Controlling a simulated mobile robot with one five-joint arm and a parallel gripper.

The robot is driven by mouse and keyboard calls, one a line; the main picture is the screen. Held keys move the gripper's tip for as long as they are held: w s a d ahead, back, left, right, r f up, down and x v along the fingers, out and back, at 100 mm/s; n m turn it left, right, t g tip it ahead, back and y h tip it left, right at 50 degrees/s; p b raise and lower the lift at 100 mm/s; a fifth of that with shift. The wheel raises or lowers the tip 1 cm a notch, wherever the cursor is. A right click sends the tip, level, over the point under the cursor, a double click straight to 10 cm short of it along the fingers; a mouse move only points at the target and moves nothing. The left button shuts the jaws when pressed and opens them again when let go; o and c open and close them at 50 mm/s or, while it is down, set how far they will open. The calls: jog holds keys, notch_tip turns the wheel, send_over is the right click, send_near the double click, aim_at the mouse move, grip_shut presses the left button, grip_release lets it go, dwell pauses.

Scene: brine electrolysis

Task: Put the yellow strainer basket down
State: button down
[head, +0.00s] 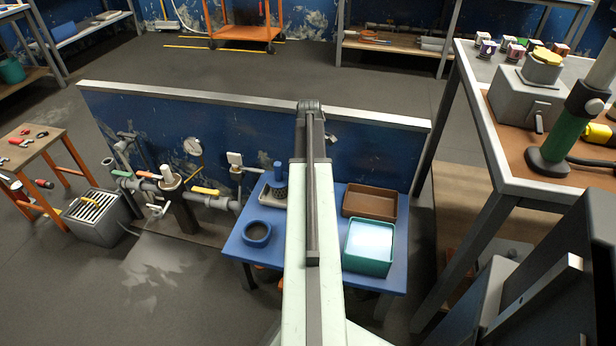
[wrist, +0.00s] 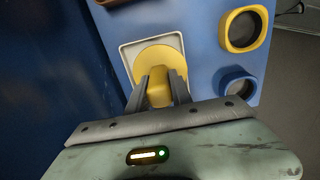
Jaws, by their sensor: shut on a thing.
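In the wrist view my gripper (wrist: 158,84) is shut on the upright yellow handle of the yellow strainer basket (wrist: 161,54). The basket's round yellow part lies over a pale square tray (wrist: 127,50) on the blue table (wrist: 205,62). I cannot tell whether the basket touches the tray. A yellow ring holder (wrist: 243,30) and a blue ring holder (wrist: 237,87) stand to the right. In the head view my arm hides the gripper, the yellow basket and the yellow ring; the blue ring (head: 257,233) shows at the left of the table.
A dark basket with a blue handle (head: 278,172) stands in a pale tray left of my arm. A brown tray (head: 369,203) and a teal bin (head: 368,246) are at the right. A blue panel (head: 230,125) rises behind the table; pipework (head: 172,185) stands to its left.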

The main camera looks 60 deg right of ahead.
jog(key=shift+w+d, duration=0.65)
jog(key=shift+w, duration=0.05)
notch_tip(320, 180, down, 4)
jog(key=b, duration=0.4)
jog(key=shift+r, duration=0.2)
jog(key=shift+f, duration=0.15)
jog(key=c, duration=1.1)
grip_release()
jog(key=shift+c, duration=0.2)
notch_tip(320, 180, up, 12)
jog(key=p, duration=1.2)
jog(key=shift+r, duration=0.2)
